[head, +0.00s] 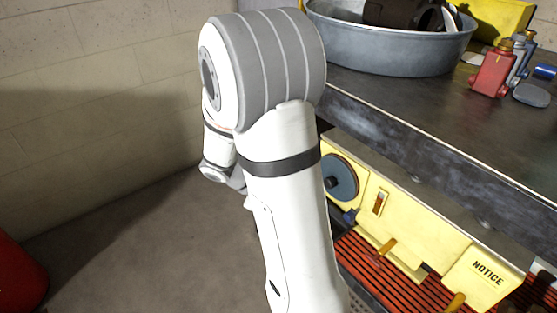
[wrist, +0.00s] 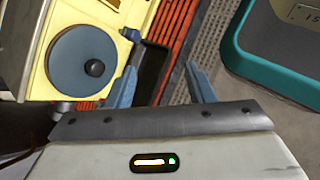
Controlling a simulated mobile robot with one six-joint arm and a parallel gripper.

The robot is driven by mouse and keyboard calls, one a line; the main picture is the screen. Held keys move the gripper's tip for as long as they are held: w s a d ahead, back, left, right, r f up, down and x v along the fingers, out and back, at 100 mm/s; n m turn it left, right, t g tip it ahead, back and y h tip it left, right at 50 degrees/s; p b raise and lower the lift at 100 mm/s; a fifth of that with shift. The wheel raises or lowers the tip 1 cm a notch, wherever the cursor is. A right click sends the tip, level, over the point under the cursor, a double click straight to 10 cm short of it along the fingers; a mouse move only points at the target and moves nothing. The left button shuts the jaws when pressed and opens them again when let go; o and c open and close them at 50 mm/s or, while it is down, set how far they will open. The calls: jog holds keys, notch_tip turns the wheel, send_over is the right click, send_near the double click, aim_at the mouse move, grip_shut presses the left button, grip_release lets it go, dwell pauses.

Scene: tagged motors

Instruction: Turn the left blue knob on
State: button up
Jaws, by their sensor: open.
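A yellow panel (head: 410,225) runs under the workbench. At its left end is a round blue-grey disc (head: 340,178) with a dark hub. Below the disc is a small blue knob (head: 350,215). I cannot tell which of these is the left blue knob. My gripper (wrist: 162,75) is open and empty, its blue fingers apart, to the right of the disc. My arm hides the gripper in the head view.
Orange handles (head: 387,246) stick out of the panel above a red slatted grate (head: 365,258). A teal-edged object (wrist: 250,65) is at right in the wrist view.

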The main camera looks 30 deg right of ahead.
jog(key=w+d+f+n+t+h+p, duration=0.1)
jog(key=w+d+f+n+t+h, duration=0.1)
jog(key=w+d+f+n+h, duration=0.1)
jog(key=w+d+f+n+t+h, duration=0.2)
jog(key=w+d+f+n+h, duration=0.1)
jog(key=w+d+f+n, duration=0.1)
jog(key=w+d+f+n+t+h+p, duration=0.1)
jog(key=w+d+f+n+t+h, duration=0.1)
jog(key=w+f+n, duration=0.3)
jog(key=shift+w+d+f+n+t+h+p, duration=0.3)
jog(key=shift+w+d+f+t+h, duration=0.1)
jog(key=shift+w+d+f+h, duration=0.5)
jog(key=d, duration=0.2)
jog(key=d+b, duration=0.1)
jog(key=d, duration=0.1)
jog(key=w+d, duration=0.1)
jog(key=d, duration=0.1)
jog(key=shift+d+r+b, duration=0.15)
jog(key=shift+d+b, duration=0.2)
jog(key=shift+d, duration=0.05)
jog(key=shift+c, duration=0.2)
